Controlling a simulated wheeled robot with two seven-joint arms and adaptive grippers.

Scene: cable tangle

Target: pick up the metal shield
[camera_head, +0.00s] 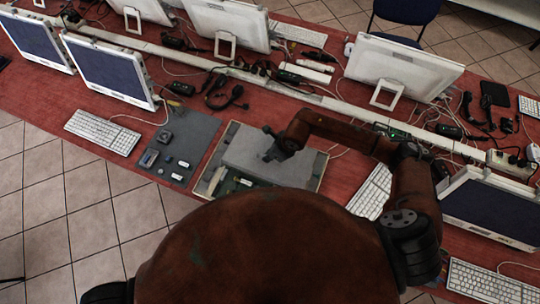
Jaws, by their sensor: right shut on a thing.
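The metal shield (244,150) is a flat light grey plate over the open tray-like housing (322,172) on the red table. My right gripper (272,155) is shut on the shield, near the middle of its upper side as seen here. My right arm reaches in from the right above the housing. Part of a green circuit board (228,187) shows below the shield's near edge. I cannot tell how far the shield is above the housing. My left gripper is not in view.
A dark grey mat (195,133) with several small parts lies left of the housing. White keyboards lie at left (102,131) and right (371,192). Monitors, cables and a white cable duct (190,61) run along the back of the red table (60,98).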

